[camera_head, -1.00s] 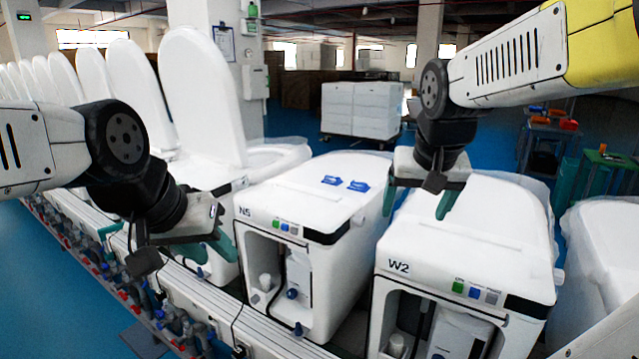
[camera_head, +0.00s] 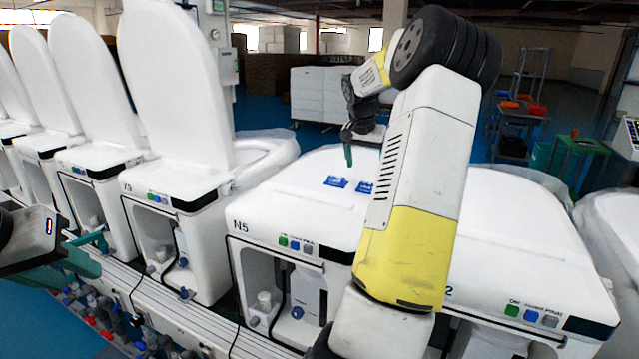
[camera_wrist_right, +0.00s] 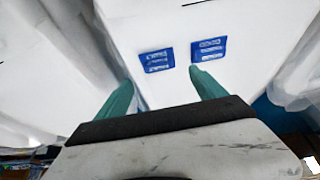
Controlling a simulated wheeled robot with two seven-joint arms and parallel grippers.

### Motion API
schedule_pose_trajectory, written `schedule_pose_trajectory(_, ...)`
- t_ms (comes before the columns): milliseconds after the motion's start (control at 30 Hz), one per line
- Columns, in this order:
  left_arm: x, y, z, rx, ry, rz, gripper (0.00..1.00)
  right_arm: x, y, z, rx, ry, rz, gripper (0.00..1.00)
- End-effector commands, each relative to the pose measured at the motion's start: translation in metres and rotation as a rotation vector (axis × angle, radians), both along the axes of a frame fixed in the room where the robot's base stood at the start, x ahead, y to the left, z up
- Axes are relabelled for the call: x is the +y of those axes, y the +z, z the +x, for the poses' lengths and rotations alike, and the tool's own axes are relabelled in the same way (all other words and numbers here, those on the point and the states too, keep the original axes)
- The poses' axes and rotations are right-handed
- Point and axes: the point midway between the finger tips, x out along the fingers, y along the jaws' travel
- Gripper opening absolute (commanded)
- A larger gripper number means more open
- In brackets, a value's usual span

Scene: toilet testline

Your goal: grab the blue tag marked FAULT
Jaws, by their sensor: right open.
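Two small blue tags lie side by side on the white top of the N5 unit: the left tag (camera_head: 336,182) and the right tag (camera_head: 364,187). Both also show in the right wrist view, the left tag (camera_wrist_right: 157,61) and the right tag (camera_wrist_right: 208,50). Their white lettering is too small to read, so I cannot tell which says FAULT. My right gripper (camera_wrist_right: 162,78) is open and empty; the left tag lies ahead between its fingertips, the right tag ahead of its right finger. My left gripper (camera_head: 85,257) is open and empty at the left edge.
The N5 unit (camera_head: 262,208) stands between a lidded toilet (camera_head: 185,110) on its left and the W2 unit (camera_head: 520,240) on its right. My right arm crosses in front of both units. White plastic wrapping borders the tops.

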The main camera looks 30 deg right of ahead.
Motion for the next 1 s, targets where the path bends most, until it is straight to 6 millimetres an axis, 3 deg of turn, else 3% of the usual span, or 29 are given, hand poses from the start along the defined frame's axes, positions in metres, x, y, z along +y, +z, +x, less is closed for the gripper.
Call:
schedule_pose_trajectory(500,0.0,0.0,0.0,0.001,0.0,0.0,0.36,-0.023,-0.062,0.019,0.003,0.0,0.007,0.8)
schedule_pose_trajectory(867,0.0,0.0,0.0,0.001,0.0,0.0,0.36,-0.026,-0.071,0.022,0.001,0.001,0.003,0.8)
schedule_pose_trajectory(1000,0.0,0.0,0.0,0.001,0.0,0.0,0.36,-0.026,-0.071,0.022,0.001,0.001,0.003,0.54)
